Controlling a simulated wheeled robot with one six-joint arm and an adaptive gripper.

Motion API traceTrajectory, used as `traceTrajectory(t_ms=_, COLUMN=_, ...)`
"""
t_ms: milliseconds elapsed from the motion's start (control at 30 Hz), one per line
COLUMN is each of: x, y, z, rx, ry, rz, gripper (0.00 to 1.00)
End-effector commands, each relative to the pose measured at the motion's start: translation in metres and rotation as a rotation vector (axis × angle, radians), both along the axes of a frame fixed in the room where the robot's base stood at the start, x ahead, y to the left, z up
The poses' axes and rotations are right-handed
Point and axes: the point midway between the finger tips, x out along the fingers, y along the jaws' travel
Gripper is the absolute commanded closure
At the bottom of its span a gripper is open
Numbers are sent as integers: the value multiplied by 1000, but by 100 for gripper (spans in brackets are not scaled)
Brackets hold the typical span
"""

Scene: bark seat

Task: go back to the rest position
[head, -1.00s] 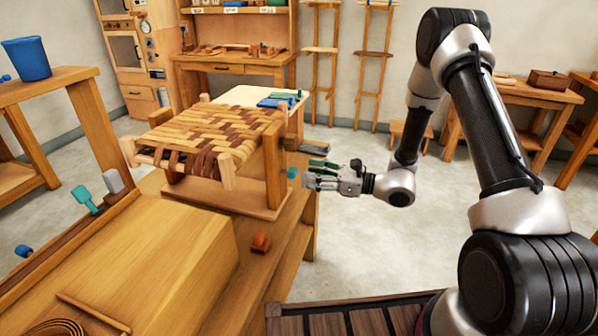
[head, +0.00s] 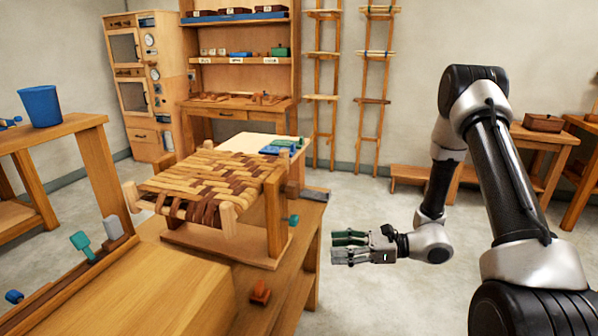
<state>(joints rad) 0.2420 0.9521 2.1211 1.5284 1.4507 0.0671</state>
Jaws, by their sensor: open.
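My gripper (head: 340,248) is open and empty in the head view. It hangs over the floor to the right of the workbench (head: 301,268), with its fingers pointing left toward the bench. The woven bark seat (head: 214,182) rests in a wooden stand on the bench, to the left of my gripper and apart from it. A teal knob (head: 293,219) shows on the stand's right side.
A small orange-brown block (head: 260,292) lies on the near bench. A blue bucket (head: 41,105) stands on the left table. A low step (head: 408,177) and side tables stand behind my arm. The floor (head: 372,300) around my gripper looks clear.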

Motion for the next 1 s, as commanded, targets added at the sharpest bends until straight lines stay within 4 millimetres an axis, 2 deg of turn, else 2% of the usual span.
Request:
traceTrajectory(t_ms=67, x=-34, y=-5, z=-4, rx=-55, ry=2, rz=116, gripper=48)
traceTrajectory(t_ms=200, x=-88, y=-25, z=11, rx=-188, ry=-75, rz=354, gripper=48)
traceTrajectory(t_ms=433, x=-144, y=-77, z=47, rx=-437, ry=-286, rz=702, gripper=48)
traceTrajectory(t_ms=600, x=-168, y=-129, z=84, rx=-685, ry=-504, rz=957, gripper=48)
traceTrajectory(t_ms=800, x=-177, y=-182, z=135, rx=-991, ry=-758, rz=1177, gripper=48)
traceTrajectory(t_ms=1000, x=-184, y=-213, z=194, rx=-1286, ry=-985, rz=1294, gripper=48)
